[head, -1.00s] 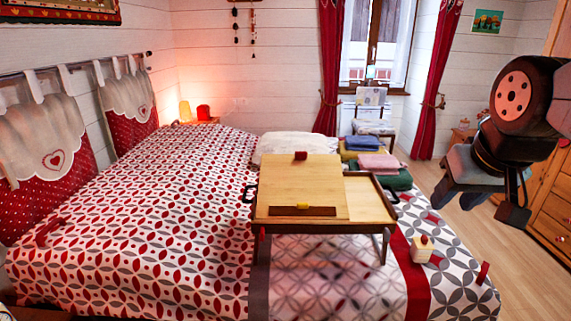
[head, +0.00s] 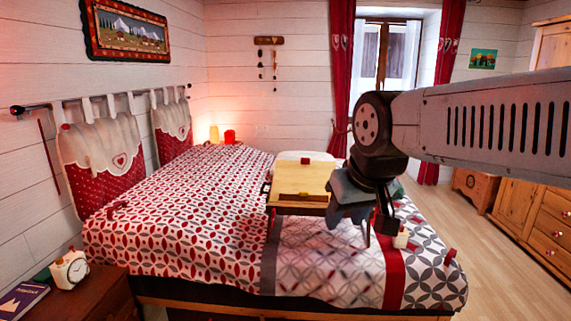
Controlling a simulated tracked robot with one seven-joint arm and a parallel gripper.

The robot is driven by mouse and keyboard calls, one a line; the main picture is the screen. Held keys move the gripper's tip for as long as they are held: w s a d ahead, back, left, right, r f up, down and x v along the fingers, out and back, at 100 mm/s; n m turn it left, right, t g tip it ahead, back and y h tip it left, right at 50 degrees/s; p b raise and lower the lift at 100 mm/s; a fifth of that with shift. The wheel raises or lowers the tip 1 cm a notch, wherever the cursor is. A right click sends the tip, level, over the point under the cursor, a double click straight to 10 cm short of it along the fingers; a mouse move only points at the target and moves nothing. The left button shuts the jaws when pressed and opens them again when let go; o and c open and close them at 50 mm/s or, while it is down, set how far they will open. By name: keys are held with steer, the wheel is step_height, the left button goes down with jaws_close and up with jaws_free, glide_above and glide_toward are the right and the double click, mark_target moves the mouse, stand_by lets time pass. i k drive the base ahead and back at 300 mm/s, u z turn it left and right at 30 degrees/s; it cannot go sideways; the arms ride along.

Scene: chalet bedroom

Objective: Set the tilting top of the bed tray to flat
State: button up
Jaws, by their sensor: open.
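The wooden bed tray (head: 275,209) stands on its legs on the bed. Its tilting top (head: 304,176) is the pale panel on the left part; its far edge appears raised, so it slopes down toward me. A dark ledge (head: 302,197) runs along the near edge, and a red piece (head: 304,160) shows at the far edge. My gripper (head: 348,218) is open, pointing down in front of the tray's right side in the picture. It hides most of that side. I cannot tell its height above the tray or whether it touches it.
A small pale block-like object (head: 401,239) and a red object (head: 450,256) are at the bed's right side. A white pillow (head: 292,155) lies behind the tray. A nightstand (head: 92,296) with a clock (head: 69,269) and a book (head: 20,301) is at lower left.

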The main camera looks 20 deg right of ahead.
mark_target(290, 177)
steer(key=u, duration=0.2)
steer(key=i, duration=1.8)
steer(key=z, duration=0.75)
steer(key=k, duration=0.9)
steer(key=z, duration=0.2)
steer(key=i, duration=0.95)
steer(key=u, duration=0.1)
